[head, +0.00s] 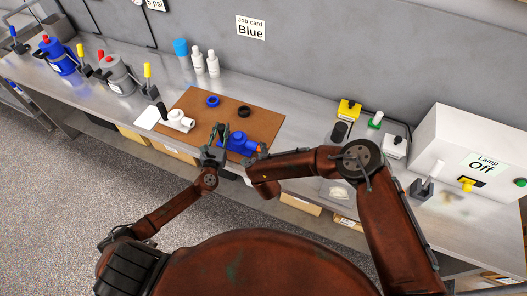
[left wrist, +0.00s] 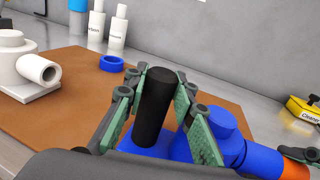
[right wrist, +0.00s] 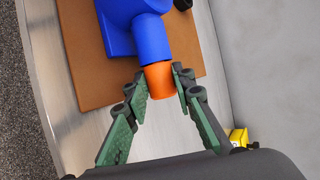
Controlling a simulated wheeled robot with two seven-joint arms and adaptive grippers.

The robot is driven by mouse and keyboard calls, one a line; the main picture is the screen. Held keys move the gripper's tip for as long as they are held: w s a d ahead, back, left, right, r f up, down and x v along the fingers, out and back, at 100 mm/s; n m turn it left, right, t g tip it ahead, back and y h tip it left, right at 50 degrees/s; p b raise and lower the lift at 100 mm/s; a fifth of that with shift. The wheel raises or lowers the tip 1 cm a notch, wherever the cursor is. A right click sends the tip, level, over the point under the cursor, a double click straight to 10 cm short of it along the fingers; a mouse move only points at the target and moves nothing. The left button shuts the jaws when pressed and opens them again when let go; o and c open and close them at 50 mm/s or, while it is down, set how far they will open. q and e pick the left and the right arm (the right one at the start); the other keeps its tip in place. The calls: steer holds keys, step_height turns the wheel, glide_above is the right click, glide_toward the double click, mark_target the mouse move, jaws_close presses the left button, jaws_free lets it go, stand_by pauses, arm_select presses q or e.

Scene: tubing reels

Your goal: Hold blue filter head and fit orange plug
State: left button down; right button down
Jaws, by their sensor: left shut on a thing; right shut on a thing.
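The blue filter head (head: 240,144) lies on the brown mat (head: 182,100); it also shows in the left wrist view (left wrist: 222,124) and right wrist view (right wrist: 128,27). My left gripper (head: 217,138) is shut on its upright black post (left wrist: 155,100), with a finger on each side. The orange plug (right wrist: 158,80) is at the end of the blue side port, in line with it and with no visible gap; how deep it sits I cannot tell. My right gripper (right wrist: 160,76) is shut on the plug, fingertips on both sides. In the head view my right arm partly hides this spot.
A white filter head (head: 178,120) stands on the mat's left. A blue ring (head: 213,101) and a black ring (head: 244,111) lie behind. White bottles (head: 212,64) stand near the wall. A lamp box (head: 470,150) reading Off stands at right.

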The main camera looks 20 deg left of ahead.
steer(key=c, duration=1.5)
jaws_free()
steer(key=shift+c, duration=0.2)
steer(key=v, duration=1.2)
arm_select(q)
steer(key=c, duration=1.5)
jaws_free()
steer(key=shift+c, duration=0.2)
steer(key=shift+r, duration=0.1)
step_height(320, 180, up, 14)
steer(key=p, duration=1.2)
arm_select(e)
step_height(320, 180, up, 13)
steer(key=shift+f, duration=0.15)
